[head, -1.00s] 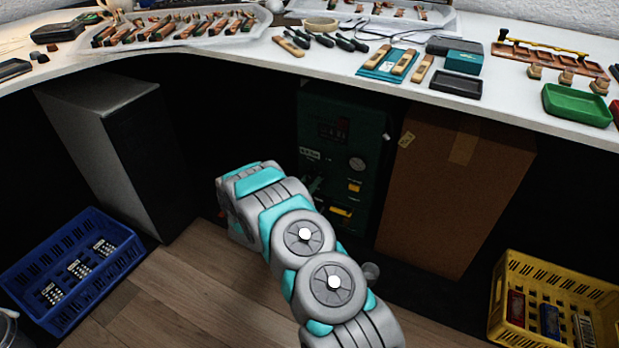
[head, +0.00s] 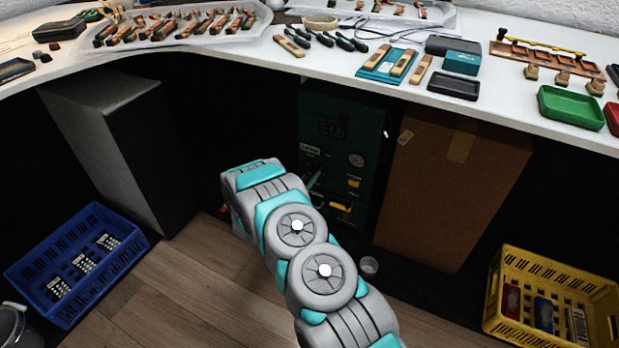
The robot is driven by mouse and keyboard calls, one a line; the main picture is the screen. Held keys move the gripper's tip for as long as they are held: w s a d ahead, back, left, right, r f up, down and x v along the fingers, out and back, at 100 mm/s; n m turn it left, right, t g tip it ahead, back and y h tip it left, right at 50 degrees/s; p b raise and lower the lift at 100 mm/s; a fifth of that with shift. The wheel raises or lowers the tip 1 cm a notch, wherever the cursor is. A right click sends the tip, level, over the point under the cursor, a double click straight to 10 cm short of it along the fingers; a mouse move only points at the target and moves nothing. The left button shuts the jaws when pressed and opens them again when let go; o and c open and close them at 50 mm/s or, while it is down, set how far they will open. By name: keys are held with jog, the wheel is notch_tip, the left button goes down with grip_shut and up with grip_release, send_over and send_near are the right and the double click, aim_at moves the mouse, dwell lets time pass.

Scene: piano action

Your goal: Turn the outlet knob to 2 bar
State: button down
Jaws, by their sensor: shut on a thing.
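A dark green machine (head: 372,127) stands under the bench in shadow. Its front has a dark display (head: 333,130), a round gauge (head: 356,159), a small yellow part (head: 353,182) and a yellow handle-like part (head: 340,207). I cannot pick out the outlet knob or read the gauge. My grey and turquoise arm rises from the bottom and bends in front of the machine's lower left. It hides that part of the panel and my gripper. A thin greenish piece shows beside the arm, too dark to identify.
A cardboard box (head: 450,195) stands right of the machine, a grey cabinet (head: 115,140) to the left. A blue crate (head: 30,270) and a yellow crate (head: 500,325) sit on the floor. A small clear cup (head: 369,266) is near my arm. The white bench (head: 400,107) overhangs.

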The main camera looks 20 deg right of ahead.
jog(key=shift+c, duration=1.4)
grip_release()
jog(key=v, duration=0.7)
jog(key=shift+s+a, duration=0.25)
jog(key=shift+a, duration=0.05)
jog(key=shift+w, duration=0.1)
